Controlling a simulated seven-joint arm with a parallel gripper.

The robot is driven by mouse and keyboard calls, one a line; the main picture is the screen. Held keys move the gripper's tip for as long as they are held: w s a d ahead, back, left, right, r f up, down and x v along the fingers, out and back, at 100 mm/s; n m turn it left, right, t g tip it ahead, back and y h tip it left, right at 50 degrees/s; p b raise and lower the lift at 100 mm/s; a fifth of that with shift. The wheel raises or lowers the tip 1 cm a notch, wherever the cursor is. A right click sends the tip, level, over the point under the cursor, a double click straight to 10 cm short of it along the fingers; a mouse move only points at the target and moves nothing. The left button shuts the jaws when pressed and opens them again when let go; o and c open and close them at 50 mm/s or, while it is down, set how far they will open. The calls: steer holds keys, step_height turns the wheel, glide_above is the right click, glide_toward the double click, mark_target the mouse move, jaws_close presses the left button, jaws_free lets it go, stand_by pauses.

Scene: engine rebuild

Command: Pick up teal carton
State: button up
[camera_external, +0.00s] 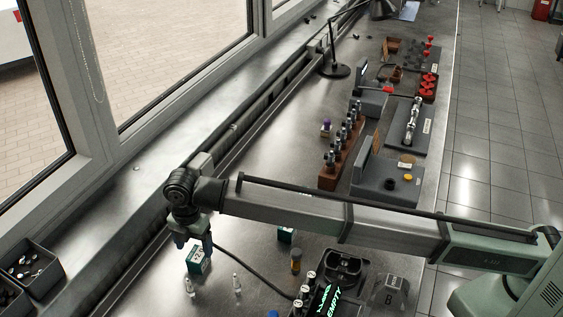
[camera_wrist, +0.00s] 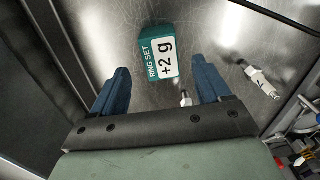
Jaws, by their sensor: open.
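A teal carton (camera_external: 198,259) with a white label stands on the metal bench at the lower left in the external view. In the wrist view the teal carton (camera_wrist: 158,52) shows "RING SET +2 g" and lies between and beyond the fingertips, apart from them. My gripper (camera_wrist: 160,80) has its two blue fingers spread and nothing between them. In the external view my gripper (camera_external: 196,243) hangs just above and beside the carton, and its wrist partly hides the fingers. A second teal carton (camera_external: 286,236) stands to the right, partly hidden by my arm.
A silver spark-plug-like part (camera_wrist: 259,80) is at right in the wrist view. A dark cable (camera_external: 250,268) crosses the bench.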

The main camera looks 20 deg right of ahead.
mark_target(197, 254)
steer(key=shift+d+f, duration=0.15)
steer(key=shift+f, duration=2.3)
steer(key=c, duration=1.1)
